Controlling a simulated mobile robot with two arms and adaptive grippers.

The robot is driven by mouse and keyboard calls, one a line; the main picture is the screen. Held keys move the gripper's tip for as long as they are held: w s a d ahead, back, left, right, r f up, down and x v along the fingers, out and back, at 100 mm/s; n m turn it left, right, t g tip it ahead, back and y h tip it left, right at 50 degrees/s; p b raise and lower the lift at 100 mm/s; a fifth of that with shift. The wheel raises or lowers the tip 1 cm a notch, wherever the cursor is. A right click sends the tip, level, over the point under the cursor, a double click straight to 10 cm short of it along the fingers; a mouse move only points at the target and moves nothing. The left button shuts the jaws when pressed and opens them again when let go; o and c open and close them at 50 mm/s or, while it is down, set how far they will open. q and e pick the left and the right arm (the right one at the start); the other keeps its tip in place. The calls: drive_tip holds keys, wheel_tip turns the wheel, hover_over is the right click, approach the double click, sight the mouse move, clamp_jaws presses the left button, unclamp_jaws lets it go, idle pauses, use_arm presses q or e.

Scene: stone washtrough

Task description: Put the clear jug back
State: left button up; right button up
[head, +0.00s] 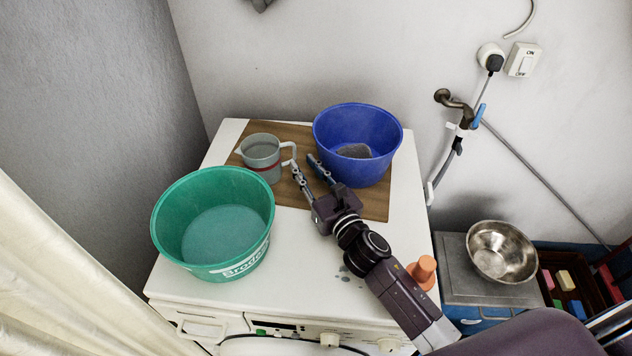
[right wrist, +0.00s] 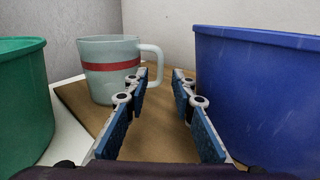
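The clear jug (head: 262,157), greyish with a red band and a pale handle, stands upright on the brown board (head: 377,206) on top of the white machine. It also shows in the right wrist view (right wrist: 108,85), with its handle to the right. My right gripper (head: 306,165) is open and empty, low over the board, between the jug and the blue tub (head: 357,130). In the right wrist view its blue-padded fingers (right wrist: 164,105) are spread, and the jug is ahead and to the left of them. My left gripper is not in view.
A green tub (head: 213,222) stands at the machine's front left. The blue tub holds a dark item (head: 354,151). An orange object (head: 424,272) sits near the right edge. A metal bowl (head: 501,251) stands lower at right, below a tap (head: 456,104).

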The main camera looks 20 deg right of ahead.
drive_tip(key=s, duration=0.3)
drive_tip(key=s+d, duration=0.1)
drive_tip(key=s, duration=0.1)
drive_tip(key=shift+s+b, duration=0.4)
